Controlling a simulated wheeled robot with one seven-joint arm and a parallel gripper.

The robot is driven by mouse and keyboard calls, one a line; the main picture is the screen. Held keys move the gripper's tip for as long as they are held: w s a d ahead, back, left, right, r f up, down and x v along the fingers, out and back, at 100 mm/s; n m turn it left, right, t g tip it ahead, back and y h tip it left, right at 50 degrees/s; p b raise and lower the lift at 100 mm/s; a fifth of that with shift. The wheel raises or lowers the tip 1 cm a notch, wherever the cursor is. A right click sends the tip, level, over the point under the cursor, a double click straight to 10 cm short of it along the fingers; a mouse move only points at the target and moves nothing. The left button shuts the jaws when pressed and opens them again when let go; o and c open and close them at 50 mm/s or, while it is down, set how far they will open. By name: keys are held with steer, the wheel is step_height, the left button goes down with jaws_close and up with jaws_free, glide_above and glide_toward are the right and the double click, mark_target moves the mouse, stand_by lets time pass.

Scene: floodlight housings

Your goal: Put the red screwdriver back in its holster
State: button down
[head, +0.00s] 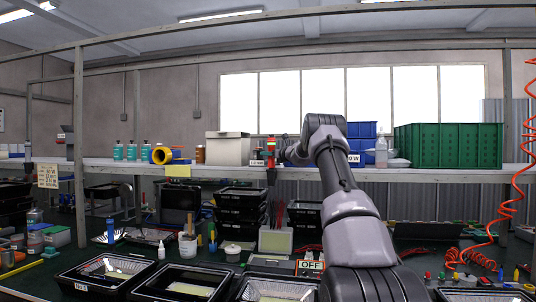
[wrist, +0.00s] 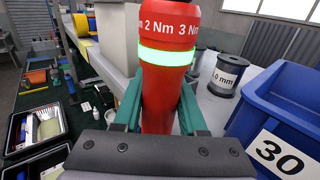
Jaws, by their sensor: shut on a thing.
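The red screwdriver (wrist: 165,95) has a thick red handle with a pale green glowing band and torque marks "2 Nm 3 Nm". My gripper (wrist: 160,112) is shut on it, one teal finger on each side of the handle. In the head view the screwdriver (head: 271,147) is small and upright at the shelf's front edge, with my gripper (head: 281,152) at its right side. A dark piece (head: 271,177) hangs at the shelf edge just below it, probably the holster. The screwdriver's lower end is hidden, so I cannot tell whether it is inside.
Behind it on the shelf (head: 452,170) are a pale box (head: 228,148), a grey spool marked "1.0 mm" (wrist: 228,75) and a blue bin marked "30" (wrist: 285,110). A green crate (head: 448,145) stands to the right. Black housings (head: 185,282) cover the bench below.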

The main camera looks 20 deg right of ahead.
steer(key=shift+f, duration=0.3)
steer(key=shift+c, duration=1.9)
jaws_free()
steer(key=shift+f, duration=0.1)
steer(key=shift+s, duration=0.1)
steer(key=v, duration=1)
steer(key=shift+s, duration=0.3)
steer(key=shift+d, duration=0.15)
